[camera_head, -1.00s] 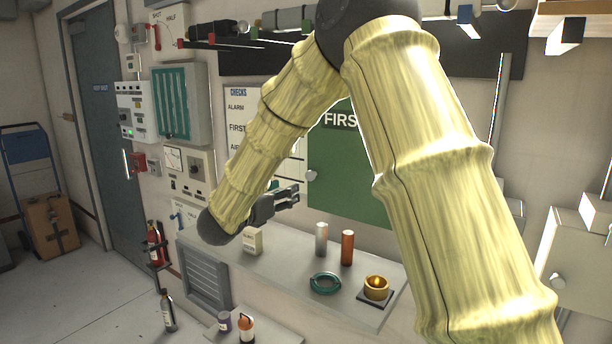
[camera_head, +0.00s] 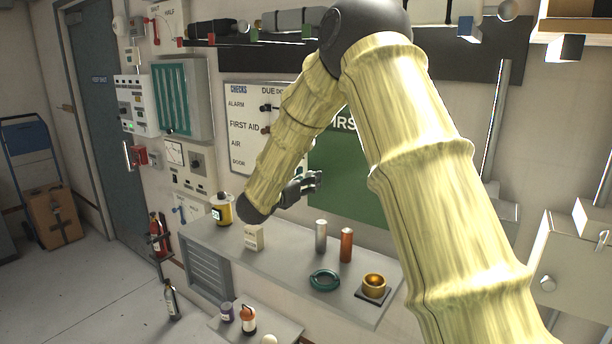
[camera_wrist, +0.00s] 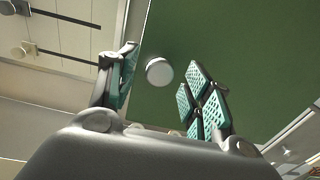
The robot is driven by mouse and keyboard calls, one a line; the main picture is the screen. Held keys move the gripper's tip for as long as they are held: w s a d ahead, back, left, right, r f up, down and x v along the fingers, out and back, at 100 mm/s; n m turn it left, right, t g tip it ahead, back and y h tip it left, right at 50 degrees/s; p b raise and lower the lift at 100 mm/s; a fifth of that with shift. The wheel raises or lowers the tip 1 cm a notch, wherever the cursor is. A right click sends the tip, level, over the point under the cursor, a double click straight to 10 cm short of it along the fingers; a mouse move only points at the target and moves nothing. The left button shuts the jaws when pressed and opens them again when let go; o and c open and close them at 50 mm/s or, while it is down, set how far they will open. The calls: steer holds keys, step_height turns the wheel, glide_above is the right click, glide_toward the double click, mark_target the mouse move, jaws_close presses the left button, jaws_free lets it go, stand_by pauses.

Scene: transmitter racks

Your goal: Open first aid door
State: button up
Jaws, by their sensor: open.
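The first aid door (camera_head: 345,180) is a green panel on the wall, shut, with part of its white lettering hidden by my arm. My gripper (camera_head: 312,184) is in front of its left edge in the head view. In the wrist view the green door (camera_wrist: 235,45) fills the upper right, and its round pale knob (camera_wrist: 159,71) shows between the two teal-padded fingers of my gripper (camera_wrist: 165,75). The fingers are open and stand apart on either side of the knob, with no visible contact. The knob is hidden in the head view.
A grey shelf (camera_head: 290,262) below the door carries a green ring (camera_head: 324,280), a gold cup (camera_head: 374,284), two cylinders, a small box (camera_head: 253,238) and a yellow canister (camera_head: 220,209). A checks board (camera_head: 243,125) hangs left of the door. Another cabinet (camera_head: 565,260) is at the right.

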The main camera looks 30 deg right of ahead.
steer(key=shift+d, duration=0.1)
steer(key=shift+c, duration=0.2)
jaws_close()
steer(key=shift+w+f, duration=0.1)
